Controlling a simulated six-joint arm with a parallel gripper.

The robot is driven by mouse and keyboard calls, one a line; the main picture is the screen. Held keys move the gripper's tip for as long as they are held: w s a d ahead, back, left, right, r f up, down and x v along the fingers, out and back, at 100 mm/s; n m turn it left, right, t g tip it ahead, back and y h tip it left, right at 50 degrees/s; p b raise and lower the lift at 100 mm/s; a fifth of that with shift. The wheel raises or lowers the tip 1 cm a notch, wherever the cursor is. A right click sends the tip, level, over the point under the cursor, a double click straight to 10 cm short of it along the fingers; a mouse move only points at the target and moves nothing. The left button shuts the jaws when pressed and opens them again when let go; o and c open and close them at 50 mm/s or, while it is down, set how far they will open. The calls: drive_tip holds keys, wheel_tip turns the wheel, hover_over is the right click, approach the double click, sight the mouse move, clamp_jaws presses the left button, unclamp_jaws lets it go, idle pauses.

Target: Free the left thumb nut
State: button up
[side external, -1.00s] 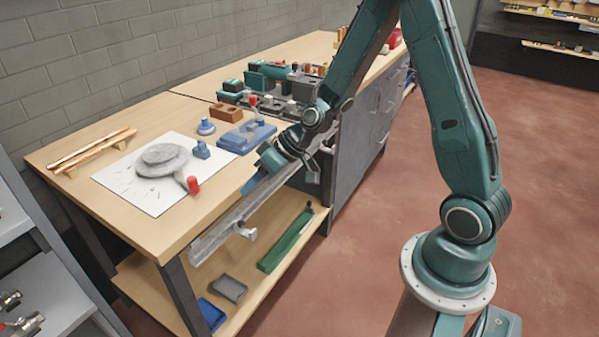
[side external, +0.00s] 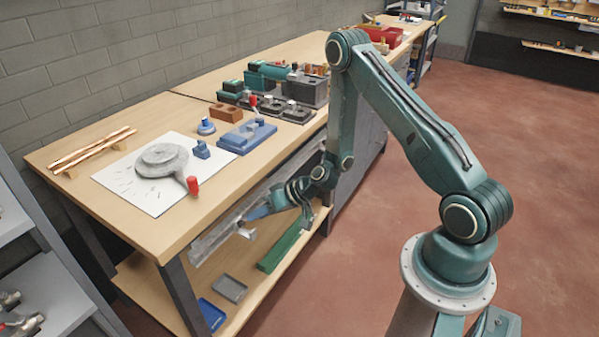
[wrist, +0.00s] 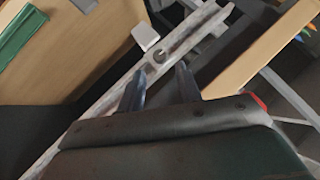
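A long grey metal rail (side external: 213,241) runs along the front of the bench, below its top; in the wrist view the rail (wrist: 106,101) crosses diagonally. A pale, blocky tab (side external: 246,232) sticks out from it; it also shows in the wrist view (wrist: 145,36), beside a small round fitting (wrist: 160,55) on the rail. I cannot tell for sure which of these is the left thumb nut. My gripper (side external: 252,214) is at the rail, close to the tab. In the wrist view its two fingers (wrist: 161,72) are apart, with the fitting just beyond the tips and nothing visibly held.
The lower shelf holds a green tray (side external: 280,250), a grey tray (side external: 230,289) and a blue tray (side external: 212,314). On the bench top are a round grey piece on a white sheet (side external: 118,182), a blue fixture (side external: 247,136) and copper pipes (side external: 92,150). Open floor lies right.

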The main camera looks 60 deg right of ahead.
sight(244, 222)
drive_tip(key=shift+x, duration=2.7)
drive_tip(key=shift+w, duration=0.1)
drive_tip(key=shift+r, duration=0.2)
drive_tip(key=shift+w+d, duration=0.1)
clamp_jaws()
